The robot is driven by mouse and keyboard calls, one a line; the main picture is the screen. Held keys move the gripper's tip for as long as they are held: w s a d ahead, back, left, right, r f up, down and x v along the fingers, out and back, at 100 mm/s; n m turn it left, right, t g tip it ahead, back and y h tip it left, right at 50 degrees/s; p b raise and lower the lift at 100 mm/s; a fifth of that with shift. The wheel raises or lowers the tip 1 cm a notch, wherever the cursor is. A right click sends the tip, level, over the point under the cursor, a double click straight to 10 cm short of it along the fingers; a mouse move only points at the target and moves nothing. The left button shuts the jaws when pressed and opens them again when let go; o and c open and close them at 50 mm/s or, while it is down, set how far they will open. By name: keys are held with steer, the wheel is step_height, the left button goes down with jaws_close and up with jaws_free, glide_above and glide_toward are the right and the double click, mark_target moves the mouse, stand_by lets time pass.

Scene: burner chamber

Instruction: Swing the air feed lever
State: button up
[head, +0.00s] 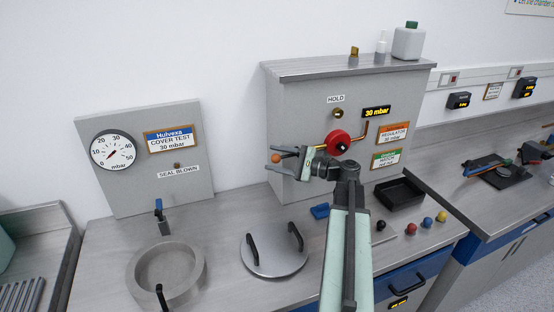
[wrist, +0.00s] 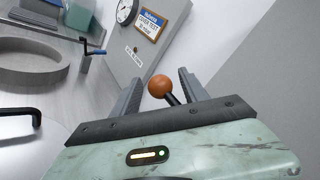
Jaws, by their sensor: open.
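A lever with an orange ball knob (head: 276,158) and a dark stem shows at the left side of the grey cabinet (head: 290,110). I cannot read a label naming it as the air feed lever. My gripper (head: 282,156) is at the knob, with its jaws open. In the wrist view the orange knob (wrist: 159,86) stands between the two open fingers of my gripper (wrist: 158,84), with a visible gap on each side. The stem's lower part is hidden behind the gripper body.
A red wheel (head: 337,142) is on the cabinet front, right of my gripper. A gauge panel (head: 190,190) stands at left. On the bench are a round chamber (head: 140,268), a lid with two black handles (head: 273,262), a black tray (head: 400,200) and several coloured balls.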

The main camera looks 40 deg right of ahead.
jaws_close()
steer(key=shift+f, duration=0.1)
stand_by(1.2)
